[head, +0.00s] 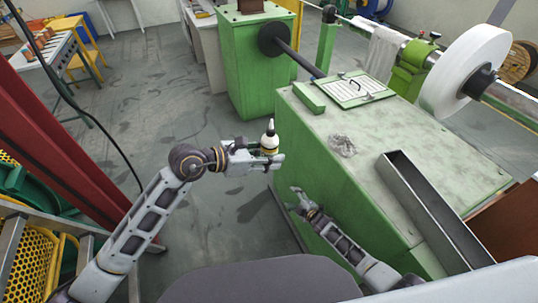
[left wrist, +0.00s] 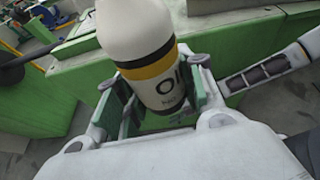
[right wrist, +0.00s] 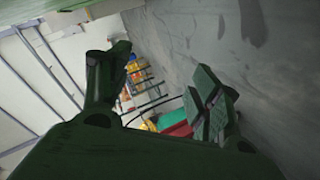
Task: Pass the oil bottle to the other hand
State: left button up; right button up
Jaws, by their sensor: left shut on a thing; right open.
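The oil bottle (head: 269,138) is white with a yellow and black band and a pointed tip. It stands roughly upright in my left gripper (head: 268,160), which is shut on it, in the air left of the green machine's corner. In the left wrist view the bottle (left wrist: 152,75) sits between the green finger pads, and part of its label reads "OIL". My right gripper (head: 299,200) is open and empty, lower and a little to the right of the bottle, close to the green machine side. In the right wrist view its fingers (right wrist: 165,95) are spread apart with nothing between them.
A green machine bench (head: 370,150) fills the right side. On it are a long grey metal trough (head: 432,210), a crumpled clear piece (head: 343,146) and a slatted panel (head: 354,89). A red beam (head: 60,150) stands at left. Grey floor (head: 140,120) lies open between.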

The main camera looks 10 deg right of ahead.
jog(key=s+d+f+m+g+h, duration=0.1)
jog(key=s+d+f+m, duration=0.1)
jog(key=s+f, duration=0.4)
jog(key=s+d+f+m+g+h, duration=0.1)
jog(key=s+d+f+m+g, duration=0.15)
jog(key=s+f, duration=0.35)
jog(key=s+f+m+g+h, duration=0.1)
jog(key=s+f, duration=0.4)
jog(key=s, duration=0.8)
jog(key=s+d+f+m+g+h, duration=0.1)
jog(key=s+f+m+g, duration=0.3)
jog(key=s, duration=0.9)
jog(key=s+d+f+m+g, duration=0.1)
jog(key=s+f+m+g, duration=0.2)
jog(key=s+f, duration=0.4)
jog(key=s+m, duration=0.1)
jog(key=s, duration=0.5)
jog(key=shift+s+h, duration=0.4)
